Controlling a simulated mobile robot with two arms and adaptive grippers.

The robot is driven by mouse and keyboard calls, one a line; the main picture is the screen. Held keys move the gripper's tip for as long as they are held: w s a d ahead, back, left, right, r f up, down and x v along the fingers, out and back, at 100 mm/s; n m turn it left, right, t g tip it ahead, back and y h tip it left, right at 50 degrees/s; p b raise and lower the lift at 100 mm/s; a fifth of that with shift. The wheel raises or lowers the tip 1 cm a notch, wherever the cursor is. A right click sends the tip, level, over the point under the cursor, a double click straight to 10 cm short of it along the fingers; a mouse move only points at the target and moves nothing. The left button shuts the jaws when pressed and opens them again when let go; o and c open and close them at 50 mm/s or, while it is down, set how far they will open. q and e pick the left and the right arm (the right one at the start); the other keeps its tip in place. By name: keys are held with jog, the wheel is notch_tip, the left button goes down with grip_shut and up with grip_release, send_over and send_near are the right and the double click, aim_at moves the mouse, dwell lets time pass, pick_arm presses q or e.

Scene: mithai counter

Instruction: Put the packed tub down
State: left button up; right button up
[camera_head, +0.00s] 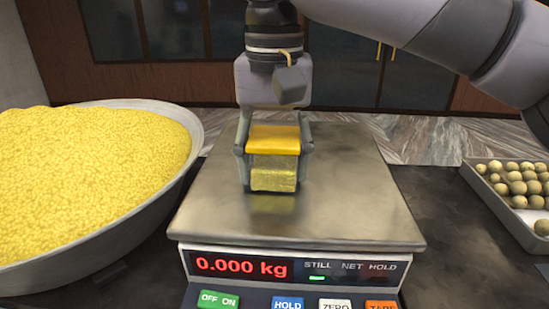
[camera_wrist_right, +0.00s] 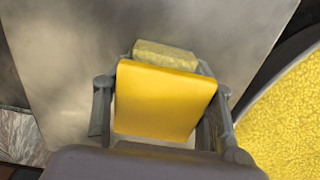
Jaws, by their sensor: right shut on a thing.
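The packed tub (camera_head: 273,160) is clear-sided with a yellow-orange lid (camera_head: 273,139) and yellow contents showing low in its front. My right gripper (camera_head: 273,150) is shut on the tub, one finger on each side. The tub is upright over the steel plate of the scale (camera_head: 350,200). I cannot tell whether its bottom touches the plate; the display reads 0.000 kg. In the right wrist view the lid (camera_wrist_right: 163,101) lies between the two fingers, with the plate (camera_wrist_right: 60,60) behind. My left gripper is not in view.
A wide metal bowl (camera_head: 150,222) heaped with yellow grains (camera_head: 80,170) stands left of the scale. A metal tray (camera_head: 500,211) of round sweets is at the right. The plate around the tub is clear.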

aim_at(274, 136)
jog(key=o, duration=0.8)
jog(key=shift+f, duration=0.1)
jog(key=shift+c, duration=0.2)
jog(key=o, duration=0.4)
jog(key=shift+w, duration=0.1)
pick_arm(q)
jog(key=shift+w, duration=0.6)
pick_arm(e)
jog(key=shift+r, duration=0.3)
notch_tip(274, 136, up, 7)
jog(key=shift+f, duration=0.2)
notch_tip(274, 136, up, 5)
jog(key=shift+r+p, duration=0.1)
jog(key=shift+p, duration=1.15)
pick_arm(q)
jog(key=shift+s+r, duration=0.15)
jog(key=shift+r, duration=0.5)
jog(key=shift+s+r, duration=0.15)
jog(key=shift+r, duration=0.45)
